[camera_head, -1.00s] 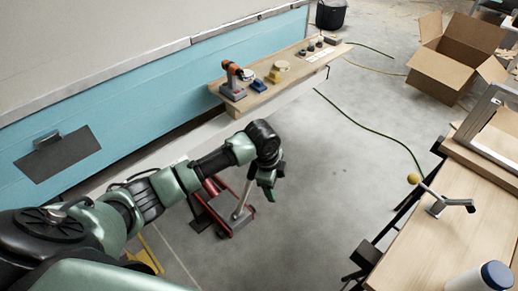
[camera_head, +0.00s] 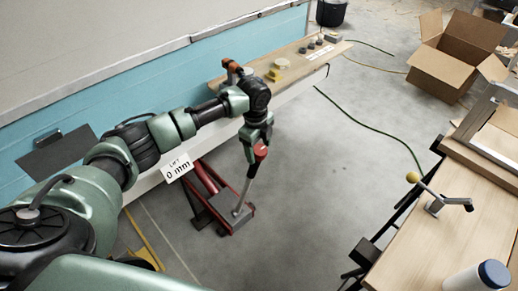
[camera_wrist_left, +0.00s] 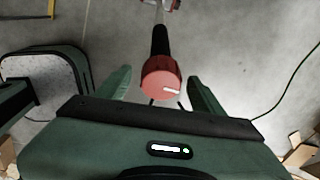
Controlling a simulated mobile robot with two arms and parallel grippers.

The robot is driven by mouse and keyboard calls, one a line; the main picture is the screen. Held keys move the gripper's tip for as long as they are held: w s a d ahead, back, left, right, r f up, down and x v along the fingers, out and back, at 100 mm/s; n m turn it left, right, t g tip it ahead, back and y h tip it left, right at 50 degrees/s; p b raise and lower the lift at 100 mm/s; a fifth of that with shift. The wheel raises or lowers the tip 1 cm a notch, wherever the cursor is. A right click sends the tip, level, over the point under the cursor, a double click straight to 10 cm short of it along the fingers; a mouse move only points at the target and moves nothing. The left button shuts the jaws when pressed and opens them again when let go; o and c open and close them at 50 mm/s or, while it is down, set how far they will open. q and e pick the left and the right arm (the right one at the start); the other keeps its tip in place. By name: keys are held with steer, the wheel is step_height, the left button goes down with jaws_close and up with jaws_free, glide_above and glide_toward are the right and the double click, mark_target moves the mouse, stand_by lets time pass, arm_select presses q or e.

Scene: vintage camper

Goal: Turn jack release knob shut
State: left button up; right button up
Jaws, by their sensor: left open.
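The red jack (camera_head: 205,185) stands on the floor beside the camper, with its handle (camera_head: 243,190) rising at a slant. A red knob (camera_head: 261,151) with a white mark sits at the handle's top. My left gripper (camera_head: 256,148) is at the top of the handle. In the left wrist view the red knob (camera_wrist_left: 161,78) lies between the open fingers of the left gripper (camera_wrist_left: 160,88), with a gap on each side. My right gripper is not in view.
A white label (camera_head: 178,167) reads "LIFT 0 mm" above the jack. A wooden shelf (camera_head: 213,84) with tools runs along the blue camper. A workbench (camera_head: 440,240) stands at the right. The grey floor between is mostly clear, with a cable (camera_head: 370,128) across it.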

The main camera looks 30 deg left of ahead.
arm_select(q)
steer(key=shift+f, duration=0.45)
